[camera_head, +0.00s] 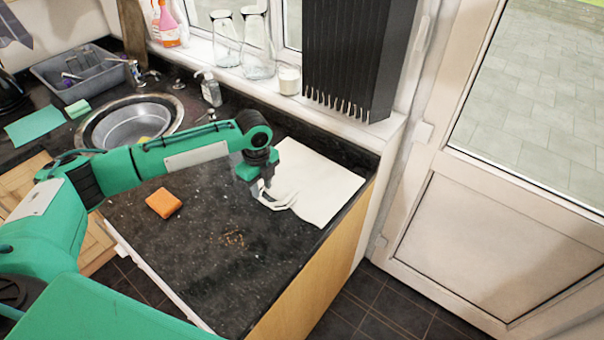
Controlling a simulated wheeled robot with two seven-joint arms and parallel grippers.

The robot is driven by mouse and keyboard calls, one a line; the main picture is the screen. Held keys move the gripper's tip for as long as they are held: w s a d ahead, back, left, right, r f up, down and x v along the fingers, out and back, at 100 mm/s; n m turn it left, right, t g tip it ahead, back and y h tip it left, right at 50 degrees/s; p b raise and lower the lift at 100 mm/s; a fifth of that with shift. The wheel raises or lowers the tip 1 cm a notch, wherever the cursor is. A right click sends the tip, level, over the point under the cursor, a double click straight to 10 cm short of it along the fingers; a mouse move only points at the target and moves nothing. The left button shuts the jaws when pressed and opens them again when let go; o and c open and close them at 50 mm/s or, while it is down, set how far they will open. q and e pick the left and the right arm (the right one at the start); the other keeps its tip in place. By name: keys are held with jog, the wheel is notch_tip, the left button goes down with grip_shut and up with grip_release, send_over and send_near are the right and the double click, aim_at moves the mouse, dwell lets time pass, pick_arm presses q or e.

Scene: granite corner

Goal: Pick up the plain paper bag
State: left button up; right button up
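The plain paper bag (325,186) is a flat white sheet-like shape. It lies on the dark speckled counter near its right corner, below the window sill. My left gripper (277,202) points down at the bag's left edge, with its pale fingers over or against that edge. The fingers blend with the white bag, so I cannot tell how far apart they are or whether they grip it. The gripper and wrist hide part of the bag's left side. My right gripper is out of view.
An orange sponge (163,203) lies on the counter left of the gripper. A round sink (128,124), a grey dish rack (80,72) and a soap bottle (211,90) are behind my arm. Glass jars (258,50) stand on the sill.

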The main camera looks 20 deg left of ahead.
aim_at(266, 203)
pick_arm(q)
jog(key=shift+f, duration=0.85)
jog(key=shift+d+f+p, duration=0.2)
jog(key=shift+f+p, duration=0.3)
jog(key=shift+p, duration=0.1)
jog(key=f+p, duration=0.1)
jog(key=f, duration=0.2)
jog(key=shift+s+d+f+p, duration=0.1)
jog(key=shift+d+f+p, duration=0.1)
jog(key=shift+p, duration=0.15)
jog(key=shift+f, duration=0.5)
grip_shut()
